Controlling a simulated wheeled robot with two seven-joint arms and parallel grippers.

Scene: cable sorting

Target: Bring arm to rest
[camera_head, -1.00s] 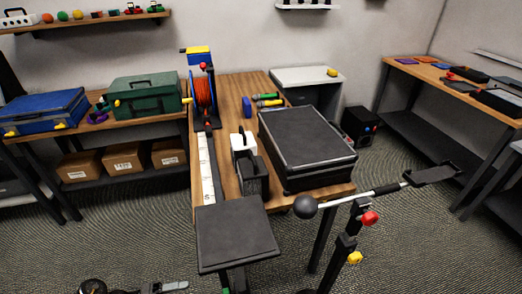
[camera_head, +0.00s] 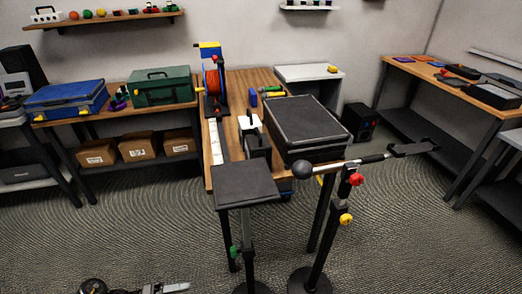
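My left arm shows only at the bottom left edge, as a dark round joint and a grey end piece. The grey end piece seems to be my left gripper (camera_head: 168,288); it is cut off by the edge, so its fingers cannot be made out. It is low over the floor, apart from the wooden table (camera_head: 232,127). My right arm and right gripper are not in view.
On the table are a large black case (camera_head: 305,128), a red-and-blue cable reel (camera_head: 213,85) and a dark bin (camera_head: 257,143). A stand with a black plate (camera_head: 245,186) and a stand with a rod (camera_head: 345,164) are in front. Carpet (camera_head: 120,225) is clear at left.

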